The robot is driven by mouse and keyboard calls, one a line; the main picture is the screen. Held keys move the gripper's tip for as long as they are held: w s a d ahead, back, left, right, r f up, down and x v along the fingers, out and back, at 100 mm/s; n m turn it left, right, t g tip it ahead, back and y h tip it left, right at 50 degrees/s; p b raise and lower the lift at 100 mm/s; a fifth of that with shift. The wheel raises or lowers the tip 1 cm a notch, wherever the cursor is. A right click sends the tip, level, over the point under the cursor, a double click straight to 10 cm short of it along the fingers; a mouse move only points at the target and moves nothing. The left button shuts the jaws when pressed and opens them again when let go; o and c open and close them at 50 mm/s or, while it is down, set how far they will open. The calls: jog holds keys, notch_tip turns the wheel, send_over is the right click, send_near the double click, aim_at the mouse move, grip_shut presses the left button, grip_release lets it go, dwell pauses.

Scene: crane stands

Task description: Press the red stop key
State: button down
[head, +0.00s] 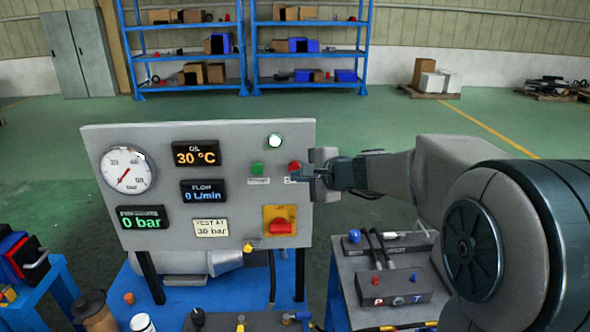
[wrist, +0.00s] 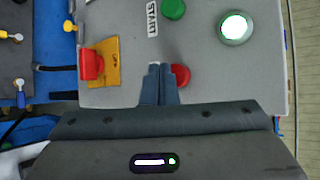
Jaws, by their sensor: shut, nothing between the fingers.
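The red stop key (head: 294,166) is a small round button on the right part of the grey panel (head: 105,235). The green start key (head: 257,168) is to its left. My gripper (head: 310,171) is shut and empty, with its tips at the panel's right edge, close beside the red key. In the wrist view my gripper's fingertips (wrist: 160,70) are together, right next to the red key (wrist: 180,76), partly covering its edge. I cannot tell whether they touch it. The green key (wrist: 173,9) shows above in the wrist view.
A red rotary switch (head: 281,227) on a yellow plate sits below the keys. A lit white lamp (head: 275,140) is above them. The gauge (head: 126,171) and displays fill the panel's left. A cart with a hose block (head: 394,288) stands below my arm.

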jog(key=shift+w, duration=0.1)
dwell(0.5)
jog(key=shift+w, duration=0.35)
jog(key=shift+w+b, duration=0.3)
jog(key=shift+w, duration=0.2)
dwell(0.6)
dwell(0.4)
jog(key=shift+s+b, duration=0.5)
jog(key=shift+s, duration=0.4)
jog(key=shift+s+b, duration=0.85)
jog(key=shift+s, duration=1.7)
